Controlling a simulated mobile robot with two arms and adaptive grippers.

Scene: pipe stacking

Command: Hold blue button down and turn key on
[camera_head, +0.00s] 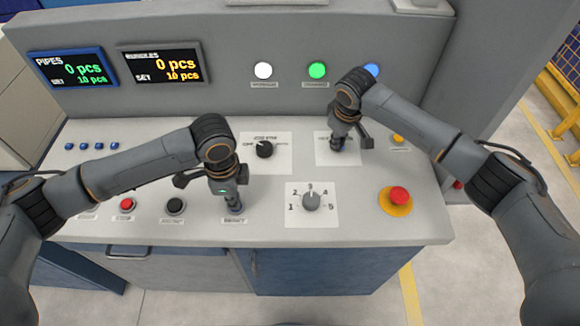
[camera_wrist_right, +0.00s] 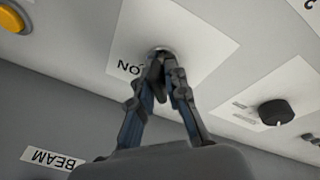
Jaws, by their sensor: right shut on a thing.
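The key switch (camera_wrist_right: 161,49) sits on a white label plate (camera_wrist_right: 195,35) with "ON" lettering in the right wrist view. My right gripper (camera_wrist_right: 164,68) is shut on the key, its fingertips at the round metal rim of the switch. The fingers hide most of the key, so its angle is unclear. In the head view my right gripper (camera_head: 338,145) points down onto the same plate. My left gripper (camera_head: 235,208) points down with its fingers together at the panel's front row, above a small label. No blue button shows under its tips; whatever is there is hidden.
A black selector knob (camera_head: 265,149) and a numbered dial (camera_head: 311,201) lie between and near the grippers. A red emergency button (camera_head: 399,196) is at right. Red (camera_head: 127,204) and black (camera_head: 175,206) buttons are left of my left gripper. A blue lamp (camera_head: 372,69) is behind.

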